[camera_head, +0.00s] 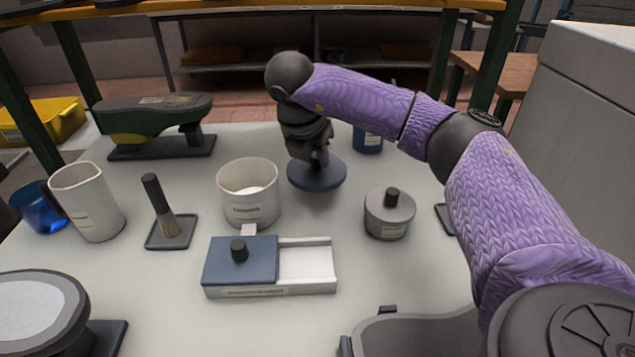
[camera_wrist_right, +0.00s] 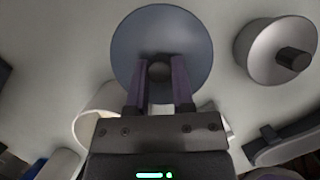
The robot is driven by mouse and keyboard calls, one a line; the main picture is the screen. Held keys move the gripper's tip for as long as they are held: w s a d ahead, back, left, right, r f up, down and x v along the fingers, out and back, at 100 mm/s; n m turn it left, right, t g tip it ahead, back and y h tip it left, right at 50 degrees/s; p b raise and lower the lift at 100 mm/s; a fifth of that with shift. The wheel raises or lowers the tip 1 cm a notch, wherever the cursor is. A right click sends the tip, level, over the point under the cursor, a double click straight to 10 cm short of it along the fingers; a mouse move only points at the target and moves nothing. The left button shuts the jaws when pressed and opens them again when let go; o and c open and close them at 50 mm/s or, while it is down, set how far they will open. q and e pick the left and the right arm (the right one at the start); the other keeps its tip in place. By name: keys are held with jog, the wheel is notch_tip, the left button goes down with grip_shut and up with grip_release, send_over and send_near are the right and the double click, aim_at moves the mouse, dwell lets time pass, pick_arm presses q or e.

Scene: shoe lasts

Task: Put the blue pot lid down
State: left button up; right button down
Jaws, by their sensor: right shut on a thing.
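The blue pot lid (camera_head: 312,183) is a flat, round, blue-grey disc right of the open white pot (camera_head: 249,210) in the head view. My right gripper (camera_head: 318,160) points down over the lid and is shut on its knob. In the right wrist view the lid (camera_wrist_right: 160,25) lies beyond the fingers of my right gripper (camera_wrist_right: 160,72), with the knob between them. The lid looks about level and low over the table; I cannot tell whether it touches it. My left gripper is not in view.
On the white table (camera_head: 385,285), a grey lidded pot (camera_head: 388,222) stands right of the lid. A blue container (camera_head: 367,141) stands behind it. In front is a box with a blue sliding cover (camera_head: 225,265). A brush (camera_head: 167,220) and a white jug (camera_head: 90,205) are left.

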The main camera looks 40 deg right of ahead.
aim_at(319, 194)
notch_tip(319, 194, down, 6)
jog(key=shift+f+b, duration=0.25)
jog(key=shift+b, duration=0.7)
jog(key=shift+r, duration=0.15)
jog(key=c, duration=0.8)
grip_release()
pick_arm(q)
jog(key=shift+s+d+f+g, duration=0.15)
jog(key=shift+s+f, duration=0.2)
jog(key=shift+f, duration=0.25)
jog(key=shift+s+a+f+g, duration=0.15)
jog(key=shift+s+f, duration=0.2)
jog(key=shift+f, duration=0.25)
pick_arm(e)
jog(key=o, duration=0.3)
jog(key=p+v, duration=0.5)
jog(key=v, duration=0.7)
jog(key=shift+r, duration=0.1)
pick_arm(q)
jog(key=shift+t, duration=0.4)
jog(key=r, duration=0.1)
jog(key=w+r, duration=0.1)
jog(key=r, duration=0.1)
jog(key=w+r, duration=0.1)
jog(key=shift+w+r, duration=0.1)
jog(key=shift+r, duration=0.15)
